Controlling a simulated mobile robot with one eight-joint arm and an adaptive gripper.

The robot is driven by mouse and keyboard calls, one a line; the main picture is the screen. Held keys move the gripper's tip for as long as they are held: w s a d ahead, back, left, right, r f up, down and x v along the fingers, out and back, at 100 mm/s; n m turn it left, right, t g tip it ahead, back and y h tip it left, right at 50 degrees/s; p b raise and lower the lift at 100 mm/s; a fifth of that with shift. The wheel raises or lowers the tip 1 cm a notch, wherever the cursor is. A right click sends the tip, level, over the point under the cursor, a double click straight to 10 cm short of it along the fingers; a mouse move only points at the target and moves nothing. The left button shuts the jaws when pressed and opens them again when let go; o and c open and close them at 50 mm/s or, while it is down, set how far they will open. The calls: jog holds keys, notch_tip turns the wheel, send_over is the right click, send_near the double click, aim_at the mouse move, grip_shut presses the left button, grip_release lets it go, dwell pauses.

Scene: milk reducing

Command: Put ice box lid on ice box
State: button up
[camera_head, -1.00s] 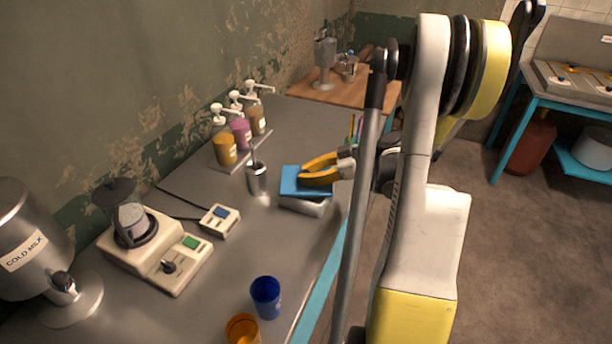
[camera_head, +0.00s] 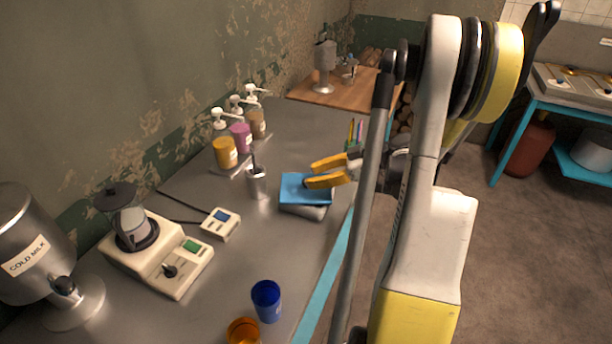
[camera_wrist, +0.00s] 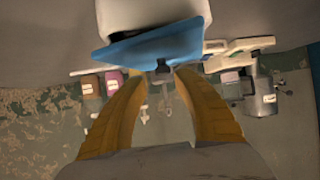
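The blue ice box lid (camera_head: 306,188) lies on top of the pale ice box (camera_head: 306,211) on the grey counter and looks nearly flat. In the wrist view the lid (camera_wrist: 150,47) covers the near face of the white box (camera_wrist: 150,14), with a dark strip visible between them at the left. Whether a finger touches the lid cannot be told.
A metal cup (camera_head: 257,184) stands left of the box, with pump bottles (camera_head: 240,137) behind it. A blender (camera_head: 130,222), a small scale (camera_head: 220,223) and blue (camera_head: 266,300) and orange (camera_head: 243,331) cups are nearer. The counter's turquoise edge (camera_head: 322,287) is at right.

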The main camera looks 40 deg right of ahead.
jog(key=p+v, duration=0.2)
jog(key=v, duration=0.7)
jog(key=w+a+r+m+g+h, duration=0.1)
jog(key=w+a+r+m+g, duration=0.15)
jog(key=a, duration=0.65)
jog(key=w+a+r+m+g+h, duration=0.1)
jog(key=w+a+r+g, duration=0.15)
jog(key=a, duration=0.65)
jog(key=s+a+r+m+t+h, duration=0.1)
jog(key=s+a, duration=0.3)
jog(key=a, duration=0.4)
jog(key=s+a+r+m+h, duration=0.2)
jog(key=s+a+h, duration=0.1)
jog(key=a, duration=0.6)
jog(key=shift+s+r+t+h, duration=0.2)
jog(key=shift+s+t+h, duration=0.2)
jog(key=shift+s, duration=0.1)
